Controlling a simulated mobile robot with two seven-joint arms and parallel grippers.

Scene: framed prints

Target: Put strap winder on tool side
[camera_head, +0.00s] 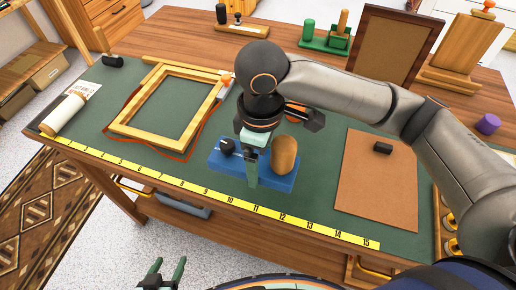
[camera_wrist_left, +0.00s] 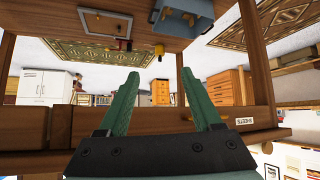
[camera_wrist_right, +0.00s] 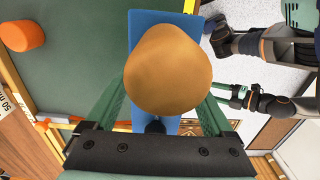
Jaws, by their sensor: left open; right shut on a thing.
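A blue-based tool (camera_head: 220,162) with a rounded wooden knob (camera_head: 284,153) and a small black knob lies on the green mat near the bench's front edge. I cannot tell for sure whether it is the strap winder. My right gripper (camera_head: 252,180) is shut on it, with its fingers on the near and far sides. In the right wrist view the wooden knob (camera_wrist_right: 168,70) covers much of the blue base (camera_wrist_right: 160,20). My left gripper (camera_head: 163,270) is open and empty, low in front of the bench; its fingers also show in the left wrist view (camera_wrist_left: 162,95).
A wooden frame (camera_head: 123,118) with an orange strap lies left on the mat (camera_head: 245,85). A yellow number strip (camera_head: 190,185) follows the front edge. A brown board (camera_head: 375,185) with a black block lies right. An orange round piece (camera_wrist_right: 30,35) stands on the mat.

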